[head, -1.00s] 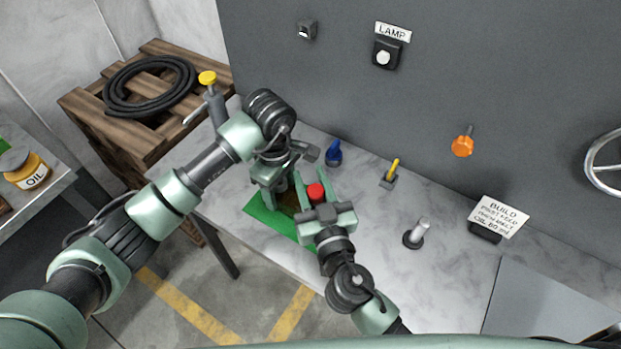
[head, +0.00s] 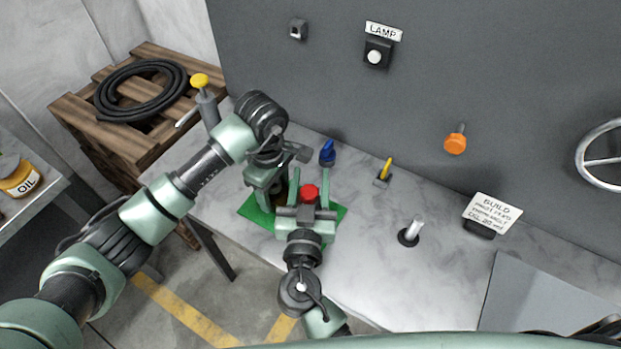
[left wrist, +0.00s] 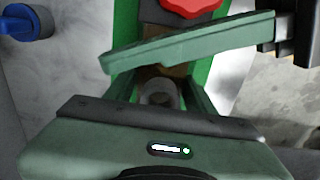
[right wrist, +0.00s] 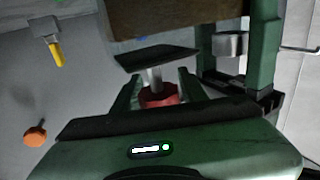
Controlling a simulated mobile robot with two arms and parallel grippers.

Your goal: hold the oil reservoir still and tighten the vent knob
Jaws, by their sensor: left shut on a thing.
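The red vent knob (head: 309,191) sits over the green mat (head: 258,214). The brown oil reservoir block (right wrist: 175,18) shows in the right wrist view; in the head view it is mostly hidden behind my grippers. My left gripper (head: 268,188) is shut on a grey cylindrical part (left wrist: 158,92) of the reservoir, beside the knob. My right gripper (head: 309,188) is open, with one finger on each side of the knob. In the right wrist view the knob (right wrist: 158,96) lies between the fingers with gaps at both sides.
On the marble bench stand a blue knob (head: 327,153), a yellow lever (head: 385,169) and a grey post (head: 411,231). A sign (head: 492,214) stands at the right. An orange knob (head: 455,143) and a handwheel (head: 602,160) are on the wall.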

